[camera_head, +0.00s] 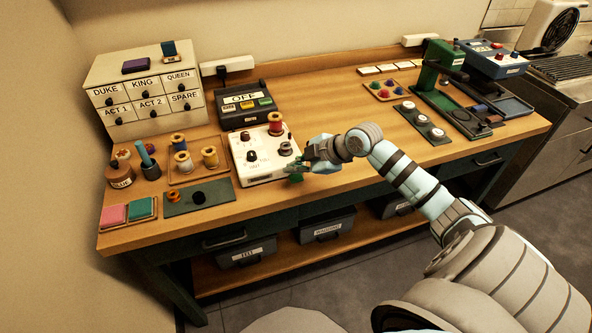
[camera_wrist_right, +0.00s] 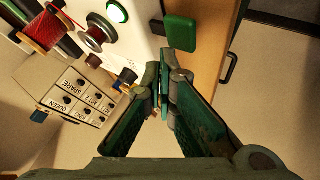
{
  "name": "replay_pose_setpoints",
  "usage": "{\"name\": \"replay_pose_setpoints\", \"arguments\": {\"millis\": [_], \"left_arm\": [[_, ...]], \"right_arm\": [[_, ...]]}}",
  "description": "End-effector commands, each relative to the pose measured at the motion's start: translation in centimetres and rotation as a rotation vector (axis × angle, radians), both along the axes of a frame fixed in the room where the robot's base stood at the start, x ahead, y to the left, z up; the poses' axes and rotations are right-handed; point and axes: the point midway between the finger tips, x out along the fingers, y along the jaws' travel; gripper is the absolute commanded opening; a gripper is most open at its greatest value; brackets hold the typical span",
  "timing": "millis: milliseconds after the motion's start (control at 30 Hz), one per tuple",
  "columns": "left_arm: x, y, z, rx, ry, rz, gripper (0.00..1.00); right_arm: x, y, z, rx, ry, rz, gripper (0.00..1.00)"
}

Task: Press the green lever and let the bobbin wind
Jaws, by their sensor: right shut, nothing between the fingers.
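The white winding machine (camera_head: 241,178) stands at the table's front, with a red thread spool (camera_head: 275,128) on top. The spool also shows in the wrist view (camera_wrist_right: 43,32). A small metal bobbin (camera_head: 286,149) sits at the machine's right side; in the wrist view the bobbin (camera_wrist_right: 97,34) has a reddish tint. The green lever (camera_head: 296,178) is at the machine's front right corner; its flat green pad shows in the wrist view (camera_wrist_right: 180,34). My right gripper (camera_head: 299,167) is shut and empty beside the lever; whether it touches is unclear. My left gripper is out of view.
A round green lamp (camera_wrist_right: 117,12) looks lit on the machine. A dark box with an OFF sign (camera_head: 240,98) stands behind. Thread spools (camera_head: 182,162) and a dark green plate (camera_head: 179,201) lie left. Bare wood (camera_head: 345,181) lies right of the machine.

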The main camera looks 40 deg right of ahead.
Motion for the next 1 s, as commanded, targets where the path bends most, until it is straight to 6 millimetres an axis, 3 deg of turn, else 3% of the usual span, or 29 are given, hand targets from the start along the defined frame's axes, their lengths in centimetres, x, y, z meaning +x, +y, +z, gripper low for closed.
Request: {"name": "replay_pose_setpoints", "arguments": {"millis": [500,1000], "left_arm": [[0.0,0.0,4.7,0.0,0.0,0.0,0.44],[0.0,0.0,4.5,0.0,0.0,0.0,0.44]], "right_arm": [[0.1,0.0,5.1,-0.001,-0.001,0.0,0.0],[0.0,0.0,4.9,0.0,0.0,0.0,0.0]]}}
